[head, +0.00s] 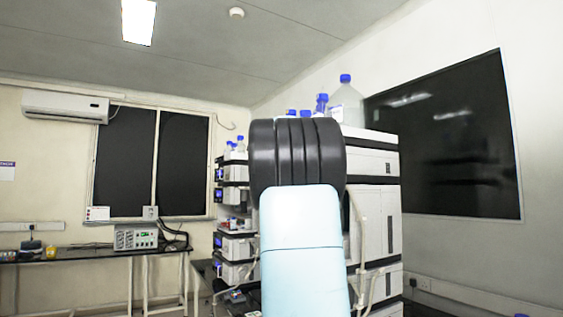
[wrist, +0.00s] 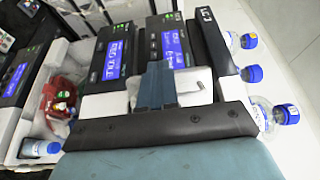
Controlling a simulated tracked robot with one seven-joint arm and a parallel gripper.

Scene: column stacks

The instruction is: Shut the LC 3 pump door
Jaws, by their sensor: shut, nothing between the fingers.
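In the head view my own arm stands in front of the instrument stack (head: 377,215) and hides most of its front, along with my gripper. In the wrist view my gripper (wrist: 157,82) is a dark blue-grey shape, shut and empty, in front of stacked modules. Two lit blue displays, a left one (wrist: 114,60) and a right one (wrist: 175,48), show beyond it. A pale panel (wrist: 192,82) with a small hook-shaped mark lies right beside the fingers. I cannot tell whether it is the LC 3 pump door, how far the door is open, or whether the fingers touch it.
Blue-capped bottles (wrist: 250,74) stand along the right in the wrist view; a large clear bottle (head: 346,102) tops the stack. A second stack (head: 234,185) is behind, left of my arm. A bench (head: 90,255) is far left. A dark wall panel (head: 445,140) is right.

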